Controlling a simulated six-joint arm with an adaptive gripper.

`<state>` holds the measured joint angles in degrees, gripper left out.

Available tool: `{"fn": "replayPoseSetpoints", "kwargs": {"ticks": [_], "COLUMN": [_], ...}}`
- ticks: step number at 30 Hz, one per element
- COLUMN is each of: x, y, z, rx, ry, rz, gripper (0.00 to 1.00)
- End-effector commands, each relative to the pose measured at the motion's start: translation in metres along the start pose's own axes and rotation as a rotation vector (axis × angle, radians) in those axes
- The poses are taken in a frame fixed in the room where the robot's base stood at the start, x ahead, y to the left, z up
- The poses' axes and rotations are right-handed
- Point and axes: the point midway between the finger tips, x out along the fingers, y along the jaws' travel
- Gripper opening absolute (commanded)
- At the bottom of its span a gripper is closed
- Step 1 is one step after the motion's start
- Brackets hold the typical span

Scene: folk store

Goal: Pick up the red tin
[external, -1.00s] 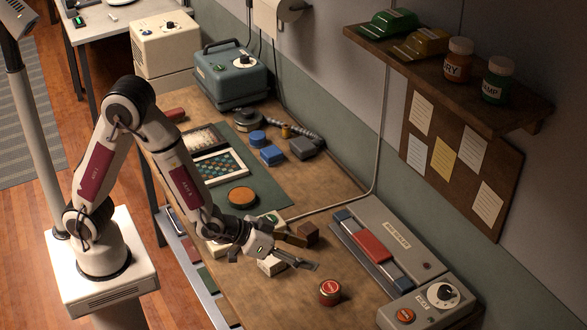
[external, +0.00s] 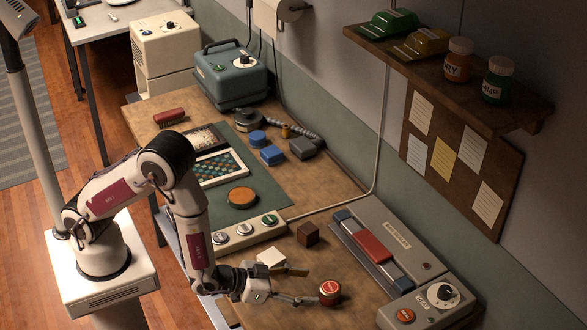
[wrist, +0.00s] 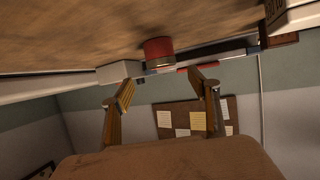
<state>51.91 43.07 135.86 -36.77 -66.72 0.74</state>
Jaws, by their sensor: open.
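The red tin (external: 330,293) is a short round can with a red lid and a pale band, upright on the wooden workbench (external: 345,194) near its front edge. My gripper (external: 310,285) is low over the bench at the left of the tin, open and empty, its fingers pointing toward the tin. In the wrist view, which is upside down, the tin (wrist: 158,50) appears just beyond the gap between the two spread fingertips (wrist: 163,77). I cannot tell whether a fingertip touches it.
A white block (external: 270,257) is close beside my gripper, partly hidden by it. A dark brown cube (external: 308,235) lies behind. A grey machine with a red strip (external: 385,245) and a dial box (external: 430,305) stand right of the tin. A button panel (external: 238,236) is further left.

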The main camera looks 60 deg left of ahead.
Motion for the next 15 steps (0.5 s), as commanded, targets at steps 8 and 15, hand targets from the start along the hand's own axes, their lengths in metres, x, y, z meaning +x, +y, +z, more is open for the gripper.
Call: {"fn": "replayPoseSetpoints", "kwargs": {"ticks": [8, 15], "x": [0.004, 0.021], "y": [0.000, -0.001], "z": [0.000, 0.000], "rx": [-0.002, -0.002], "ry": [-0.001, -0.001], "rz": [-0.001, -0.001], "gripper": [0.61, 0.61]}}
